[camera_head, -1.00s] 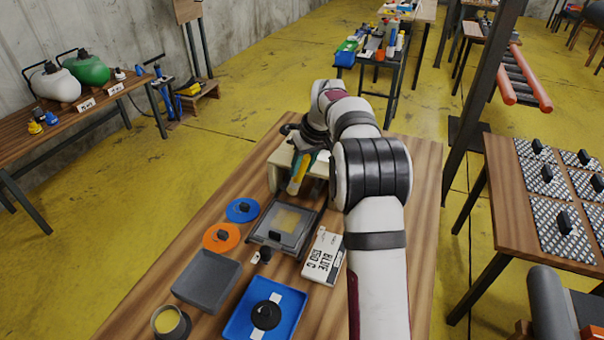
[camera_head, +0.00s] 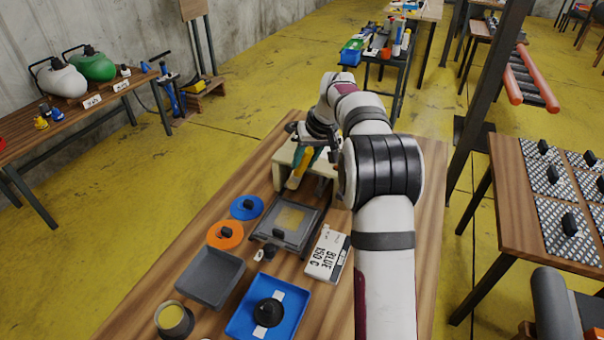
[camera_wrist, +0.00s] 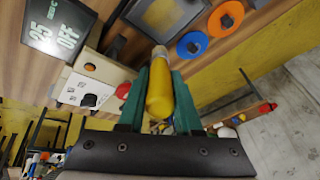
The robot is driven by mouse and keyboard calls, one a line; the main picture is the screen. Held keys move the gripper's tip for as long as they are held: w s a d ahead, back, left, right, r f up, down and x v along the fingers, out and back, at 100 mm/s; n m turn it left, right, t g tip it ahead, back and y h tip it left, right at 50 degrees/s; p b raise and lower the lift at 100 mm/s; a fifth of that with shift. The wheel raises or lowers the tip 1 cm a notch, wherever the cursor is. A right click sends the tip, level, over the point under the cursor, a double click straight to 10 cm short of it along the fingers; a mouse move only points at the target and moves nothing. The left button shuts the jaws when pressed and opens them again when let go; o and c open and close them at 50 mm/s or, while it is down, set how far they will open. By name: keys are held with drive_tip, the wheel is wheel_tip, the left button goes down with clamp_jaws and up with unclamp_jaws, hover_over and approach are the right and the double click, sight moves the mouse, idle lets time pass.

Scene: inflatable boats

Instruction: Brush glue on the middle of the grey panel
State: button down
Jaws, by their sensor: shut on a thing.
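My gripper (camera_head: 306,153) is shut on a yellow-handled tool (camera_head: 296,178), held over or just in front of a low cream stand (camera_head: 284,158) at the far part of the wooden table. The wrist view shows the yellow handle (camera_wrist: 160,92) between the green fingers; no bristles can be made out. A grey panel (camera_head: 268,232) with a yellowish square in its middle lies on the table, nearer than the gripper and apart from the tool. It also shows in the wrist view (camera_wrist: 190,18). A dark pot with yellow contents (camera_head: 172,318) stands at the near left.
Blue (camera_head: 246,207) and orange (camera_head: 225,235) discs and a grey tray (camera_head: 188,280) lie left of the panel. A blue tray (camera_head: 292,330) is nearer, and a white box marked BLUE 150 C (camera_head: 325,262) lies right. A dark display (camera_wrist: 52,40) shows in the wrist view.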

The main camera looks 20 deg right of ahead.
drive_tip(key=m, duration=0.1)
drive_tip(key=r+m+t, duration=0.1)
drive_tip(key=m, duration=0.3)
drive_tip(key=shift+s+a+r+t, duration=0.25)
drive_tip(key=shift+a+r+t, duration=0.05)
drive_tip(key=shift+r, duration=0.1)
drive_tip(key=shift+r+m+t, duration=0.2)
drive_tip(key=shift+m+t, duration=0.2)
drive_tip(key=shift+m, duration=0.3)
drive_tip(key=shift+f, duration=5.85)
drive_tip(key=shift+s+a, duration=2.65)
drive_tip(key=shift+a, duration=0.05)
drive_tip(key=shift+w+d, duration=2.65)
drive_tip(key=shift+d, duration=0.05)
drive_tip(key=shift+r, duration=3.8)
